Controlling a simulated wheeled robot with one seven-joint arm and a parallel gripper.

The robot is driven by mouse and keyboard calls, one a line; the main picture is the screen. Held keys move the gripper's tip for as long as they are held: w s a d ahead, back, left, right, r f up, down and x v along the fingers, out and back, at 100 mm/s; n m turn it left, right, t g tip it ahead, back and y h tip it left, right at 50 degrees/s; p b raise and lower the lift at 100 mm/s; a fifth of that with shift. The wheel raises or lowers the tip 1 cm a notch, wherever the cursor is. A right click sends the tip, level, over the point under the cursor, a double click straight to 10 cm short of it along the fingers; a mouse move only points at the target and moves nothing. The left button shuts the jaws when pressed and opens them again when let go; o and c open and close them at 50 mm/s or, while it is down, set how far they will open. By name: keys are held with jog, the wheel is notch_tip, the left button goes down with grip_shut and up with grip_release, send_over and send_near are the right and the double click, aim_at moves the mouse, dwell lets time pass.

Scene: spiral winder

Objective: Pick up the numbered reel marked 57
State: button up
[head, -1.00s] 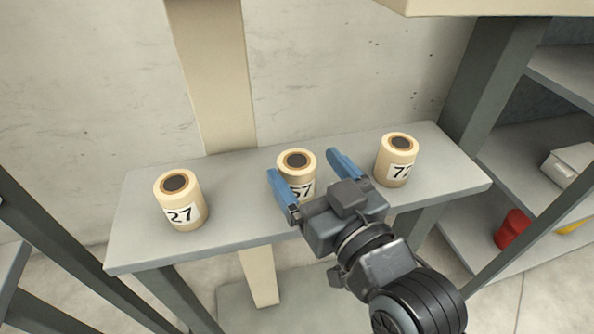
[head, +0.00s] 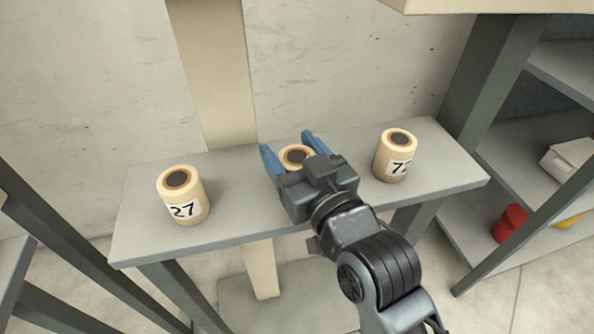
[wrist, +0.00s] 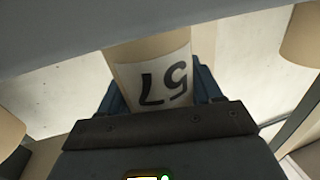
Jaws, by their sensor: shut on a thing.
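The reel marked 57 (head: 296,155) is a cream cylinder with a dark core, upright at the middle of the grey shelf (head: 235,199). In the head view my gripper hides its label, but the wrist view shows the 57 on the reel (wrist: 150,72), upside down. My gripper (head: 290,148) has its blue fingers on either side of this reel and is shut on it. In the wrist view the fingers show at both sides of the reel. I cannot tell whether the reel's base is still touching the shelf.
A reel marked 27 (head: 183,194) stands at the shelf's left. Another reel (head: 396,155), its label starting with 7, stands close to the right of my gripper. A wall and cream post (head: 217,75) are behind. A side rack holds a red object (head: 510,223).

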jog(key=c, duration=0.4)
jog(key=shift+c, duration=0.2)
